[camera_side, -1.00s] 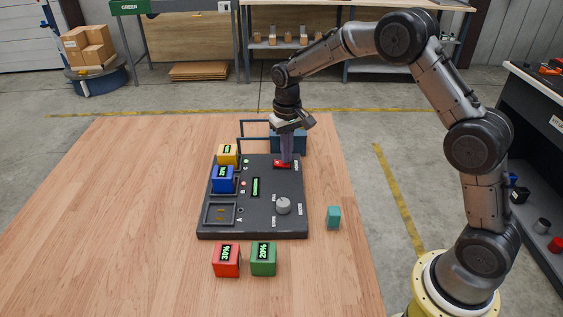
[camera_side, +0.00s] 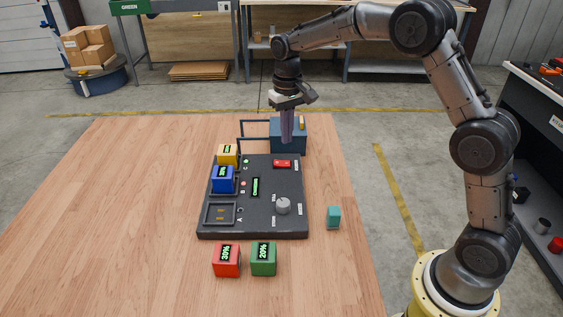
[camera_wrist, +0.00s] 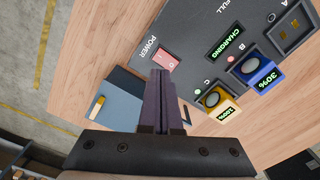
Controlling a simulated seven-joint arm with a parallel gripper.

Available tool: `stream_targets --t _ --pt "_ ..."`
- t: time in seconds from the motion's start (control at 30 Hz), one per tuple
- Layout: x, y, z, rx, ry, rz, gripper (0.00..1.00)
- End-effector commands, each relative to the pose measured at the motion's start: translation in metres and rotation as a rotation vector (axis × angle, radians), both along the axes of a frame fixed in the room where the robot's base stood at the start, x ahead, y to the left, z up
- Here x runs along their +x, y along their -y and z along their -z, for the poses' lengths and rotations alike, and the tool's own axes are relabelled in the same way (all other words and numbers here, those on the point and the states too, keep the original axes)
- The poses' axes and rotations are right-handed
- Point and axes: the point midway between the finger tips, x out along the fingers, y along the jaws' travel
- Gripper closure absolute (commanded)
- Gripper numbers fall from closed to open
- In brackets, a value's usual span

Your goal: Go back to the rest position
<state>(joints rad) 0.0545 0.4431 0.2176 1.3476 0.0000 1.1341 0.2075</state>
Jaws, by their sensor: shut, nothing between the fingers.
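My gripper (camera_side: 287,141) is shut and empty, pointing down above the far end of the dark charging panel (camera_side: 253,217). In the wrist view my gripper's fingers (camera_wrist: 163,82) are together, apart from the red power switch (camera_wrist: 166,60). The red switch (camera_side: 283,163) also shows in the side view, just below the fingertips. A yellow block (camera_side: 227,155) and a blue block (camera_side: 223,180) sit in slots C and B at the panel's left. Slot A (camera_side: 220,214) is empty. In the wrist view the panel's display (camera_wrist: 228,45) reads CHARGING.
A red block (camera_side: 227,260) and a green block (camera_side: 263,259) stand in front of the panel. A blue-grey box (camera_side: 290,140) stands behind the panel, close to my gripper. The wooden table (camera_side: 110,210) is clear at left.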

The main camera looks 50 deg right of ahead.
Motion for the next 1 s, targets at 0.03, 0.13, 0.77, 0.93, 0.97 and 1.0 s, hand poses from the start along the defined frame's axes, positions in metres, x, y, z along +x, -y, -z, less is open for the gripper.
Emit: stream_targets --t 0.03,0.13,0.77,0.93,0.97,1.0 --pt "0.0 0.0 0.0 0.0 0.0 0.0 1.0" --pt "0.0 0.0 0.0 0.0 0.001 0.0 1.0" --pt "-0.121 -0.018 -0.164 -0.017 0.324 -0.056 1.0" --pt "-0.19 -0.022 -0.178 -0.026 0.411 -0.096 1.0" --pt "-0.202 -0.023 -0.177 -0.028 0.424 -0.105 1.0" --pt "-0.218 -0.024 -0.176 -0.031 0.444 -0.115 1.0"
